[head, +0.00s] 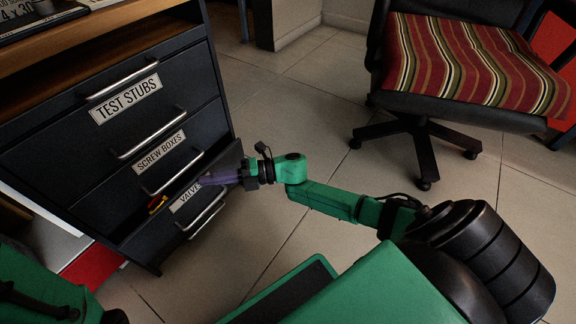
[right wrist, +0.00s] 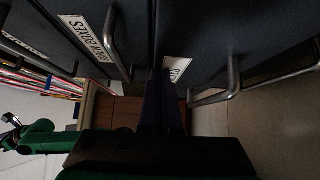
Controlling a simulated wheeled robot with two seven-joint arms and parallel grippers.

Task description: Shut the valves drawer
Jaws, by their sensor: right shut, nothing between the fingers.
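The valves drawer (head: 226,165) is the lowest labelled drawer of the dark cabinet and stands partly open. A small red and yellow item (head: 157,203) shows inside it. Its metal handle (head: 207,212) is on the front, and it also shows in the right wrist view (right wrist: 218,95). My right gripper (head: 208,180) is shut and empty, its purple fingers at the upper part of the drawer front beside the label, above the handle. I cannot tell whether they touch it. In the right wrist view the fingers (right wrist: 161,105) partly cover the label. My left gripper is out of view.
The test stubs drawer (head: 140,128) and screw boxes drawer (head: 118,182) above look closed. A wheeled chair with a striped cushion (head: 470,60) stands at the upper right. Tiled floor (head: 290,110) between cabinet and chair is clear. A red box (head: 93,268) is at the cabinet's lower left.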

